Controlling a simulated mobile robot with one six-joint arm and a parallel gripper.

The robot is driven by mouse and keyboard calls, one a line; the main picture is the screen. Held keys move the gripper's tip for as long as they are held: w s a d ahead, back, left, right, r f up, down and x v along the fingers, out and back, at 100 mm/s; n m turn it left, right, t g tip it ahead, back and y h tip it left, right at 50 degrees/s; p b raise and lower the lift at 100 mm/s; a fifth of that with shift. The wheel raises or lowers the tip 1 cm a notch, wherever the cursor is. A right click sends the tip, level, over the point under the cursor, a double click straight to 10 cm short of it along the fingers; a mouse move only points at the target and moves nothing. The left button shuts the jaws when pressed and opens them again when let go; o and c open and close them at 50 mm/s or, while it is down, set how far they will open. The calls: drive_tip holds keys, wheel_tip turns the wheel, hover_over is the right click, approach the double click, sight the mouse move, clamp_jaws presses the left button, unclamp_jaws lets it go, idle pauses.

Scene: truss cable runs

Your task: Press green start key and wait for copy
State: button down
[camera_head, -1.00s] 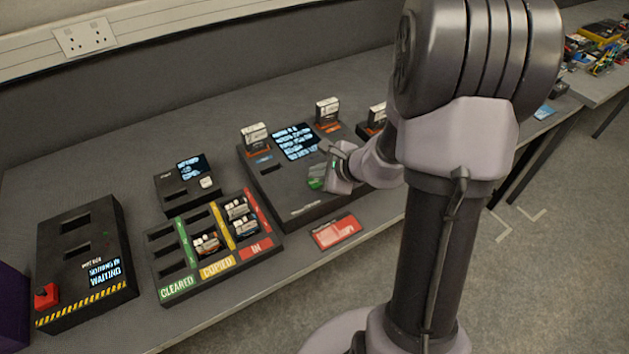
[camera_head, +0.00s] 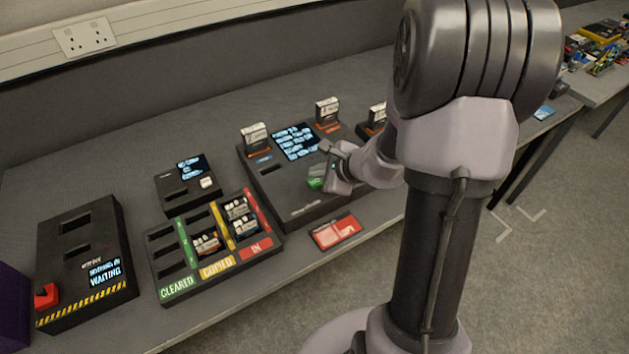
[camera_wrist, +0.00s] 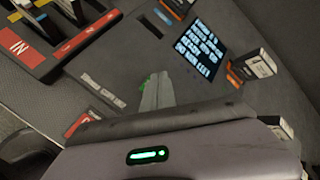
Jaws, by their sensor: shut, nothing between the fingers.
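The copy station (camera_head: 290,205) is a dark box with a lit text screen (camera_head: 295,141); its text is too small to read. The green start key (camera_head: 315,184) is on its top, in front of the screen and partly hidden by my gripper. My gripper (camera_head: 324,173) is shut and empty, with its fingertips at or just over the key. In the wrist view, the closed fingertips (camera_wrist: 156,92) cover most of the key, with green (camera_wrist: 144,84) showing at their edge. I cannot tell whether they touch it. Cartridges (camera_head: 254,136) (camera_head: 327,111) stand upright in slots beside the screen.
A sorting tray (camera_head: 165,300) marked CLEARED, COPIED and IN holds several cartridges. A small reader (camera_head: 172,190) with a screen stands behind it. A box (camera_head: 60,240) reading WAITING, with a red button (camera_head: 46,296), is at left. A red card (camera_head: 336,232) lies near the front edge.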

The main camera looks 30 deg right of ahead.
sight(317, 184)
drive_tip(key=shift+f+b, duration=0.45)
drive_tip(key=shift+b, duration=0.25)
drive_tip(key=shift+f+b, duration=0.5)
drive_tip(key=shift+b, duration=0.1)
idle(0.6)
drive_tip(key=shift+r+p, duration=0.65)
drive_tip(key=shift+r, duration=0.35)
wheel_tip(317, 184, up, 5)
drive_tip(key=p, duration=0.4)
idle(0.5)
